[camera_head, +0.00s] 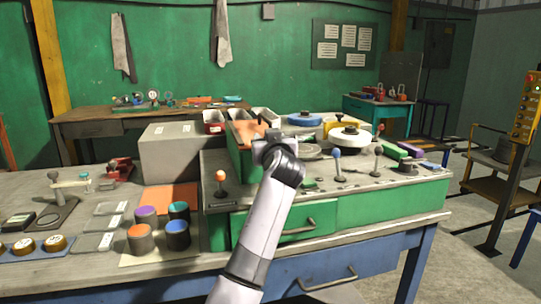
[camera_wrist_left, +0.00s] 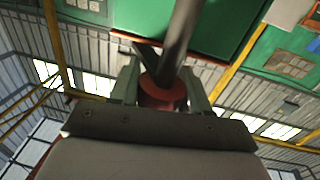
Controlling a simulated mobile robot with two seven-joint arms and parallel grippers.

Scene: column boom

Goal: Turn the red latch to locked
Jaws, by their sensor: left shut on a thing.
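My left gripper (camera_head: 262,140) is at the green upright box (camera_head: 238,150) on the middle of the bench, and my arm hides part of that area. In the left wrist view my left gripper (camera_wrist_left: 162,88) is shut on a red round piece (camera_wrist_left: 163,96), with a dark rod (camera_wrist_left: 179,42) running up from it. This red piece looks like the latch's grip, but I cannot tell whether the latch stands at locked. In the head view the held piece is mostly hidden by the gripper. My right gripper is not in view.
A ball-topped orange lever (camera_head: 220,180) stands left of my arm; blue-topped (camera_head: 337,164) and grey (camera_head: 377,158) levers stand right. A grey box (camera_head: 183,150) is behind left. Colored cylinders (camera_head: 178,233) stand at the front left. A white-rimmed wheel (camera_head: 350,138) is behind right.

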